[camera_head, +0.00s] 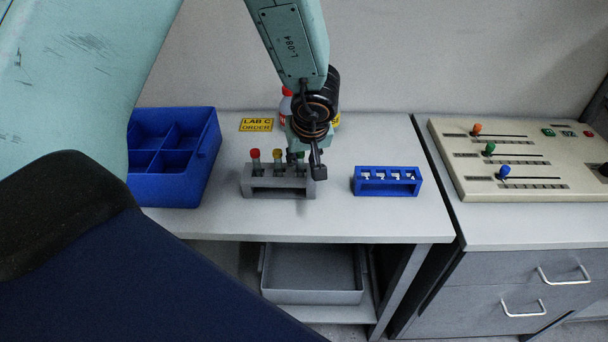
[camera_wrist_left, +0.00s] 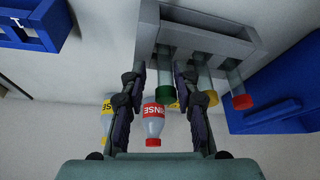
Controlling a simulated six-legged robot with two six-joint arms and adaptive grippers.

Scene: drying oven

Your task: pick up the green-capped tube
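The green-capped tube stands upright in the grey rack (camera_head: 278,193), at its right end in the head view. In the left wrist view its green cap (camera_wrist_left: 164,93) shows between the fingers of my left gripper (camera_wrist_left: 160,72). The fingers are apart on either side of the tube, with a gap visible beside it. In the head view my left gripper (camera_head: 305,160) hangs over the rack's right end and partly hides the tube. A yellow-capped tube (camera_head: 278,155) and a red-capped tube (camera_head: 255,154) stand in the same rack. My right gripper is not in view.
A blue rack (camera_head: 387,188) stands to the right, a divided blue bin (camera_head: 206,160) to the left. A red-labelled bottle (camera_wrist_left: 153,122) and yellow-labelled bottles are behind the rack. A slider panel (camera_head: 520,190) lies on the right counter. The bench front is clear.

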